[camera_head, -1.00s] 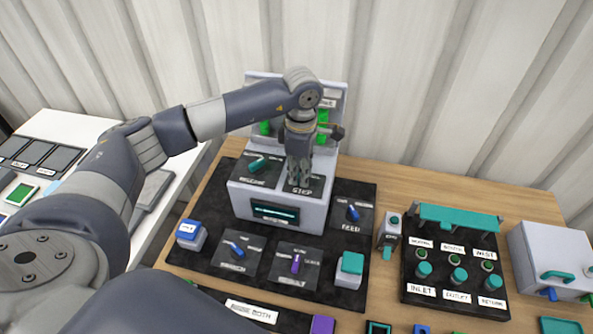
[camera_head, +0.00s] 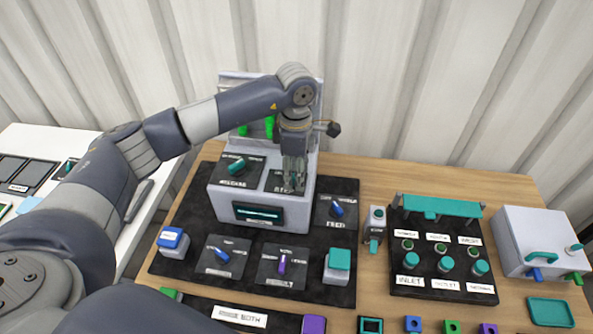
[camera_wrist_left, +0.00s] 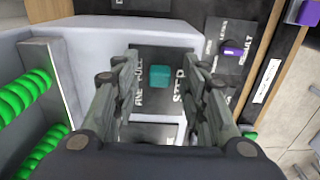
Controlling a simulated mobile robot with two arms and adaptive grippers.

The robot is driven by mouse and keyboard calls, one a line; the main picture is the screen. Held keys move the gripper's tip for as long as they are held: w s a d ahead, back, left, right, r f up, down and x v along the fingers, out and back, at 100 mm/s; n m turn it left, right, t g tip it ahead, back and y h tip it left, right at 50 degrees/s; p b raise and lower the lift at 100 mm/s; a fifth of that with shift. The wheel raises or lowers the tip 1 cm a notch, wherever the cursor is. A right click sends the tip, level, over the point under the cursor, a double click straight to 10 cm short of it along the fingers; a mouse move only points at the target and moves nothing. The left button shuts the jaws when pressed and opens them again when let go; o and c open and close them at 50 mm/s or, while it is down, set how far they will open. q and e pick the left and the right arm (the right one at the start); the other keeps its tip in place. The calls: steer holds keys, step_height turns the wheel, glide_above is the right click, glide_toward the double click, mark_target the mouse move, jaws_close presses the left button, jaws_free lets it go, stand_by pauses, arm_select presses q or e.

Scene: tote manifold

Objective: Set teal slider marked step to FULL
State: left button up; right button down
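The teal slider (camera_wrist_left: 160,77) stands on a dark panel marked STEP, seen in the left wrist view. The panel also carries another label that is only partly legible. My left gripper (camera_wrist_left: 160,70) is open, with a finger on each side of the slider and visible gaps between. In the head view my left gripper (camera_head: 294,186) points down over the right part of the grey console (camera_head: 262,212) top and hides the slider. Whether the fingertips touch the panel is unclear. My right gripper is not in view.
A teal lever (camera_head: 237,167) sits left of the gripper on the same console. Green coils (camera_wrist_left: 25,95) stand close behind a plate in the wrist view. A blue FEED knob (camera_head: 337,208) and a purple knob (camera_head: 282,264) lie on the black board.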

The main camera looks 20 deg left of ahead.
arm_select(q)
step_height(320, 180, up, 12)
steer(key=shift+d, duration=0.15)
steer(key=shift+f, duration=0.1)
stand_by(0.6)
